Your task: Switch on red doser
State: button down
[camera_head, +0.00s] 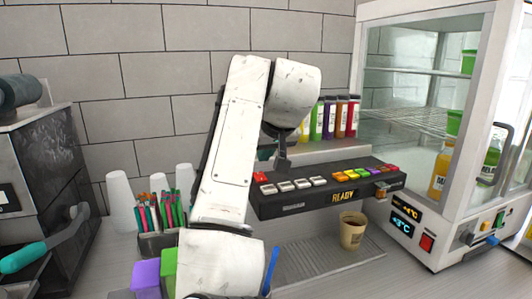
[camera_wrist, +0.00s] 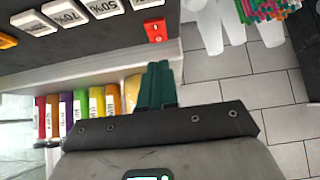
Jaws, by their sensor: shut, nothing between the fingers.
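The red doser is the red tube (camera_head: 353,117) at the right end of a row of coloured tubes behind the panel; a red tube also shows in the wrist view (camera_wrist: 40,117). My gripper (camera_head: 283,163) is over the panel's left part, partly covered by my arm. In the wrist view its teal fingertips (camera_wrist: 158,82) are together and empty, near a red switch (camera_wrist: 155,31).
A brown cup (camera_head: 352,232) stands under the panel's right part. A glass-door fridge (camera_head: 430,215) is at the right. White cups (camera_head: 120,190) and coloured straws (camera_head: 170,212) stand at the left, beside a dark machine (camera_head: 45,170). Purple and green boxes (camera_head: 146,275) are in front.

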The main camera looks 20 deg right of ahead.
jog(key=s+f+b+v, duration=0.1)
jog(key=b+v, duration=0.2)
jog(key=v, duration=0.7)
jog(key=shift+s, duration=0.1)
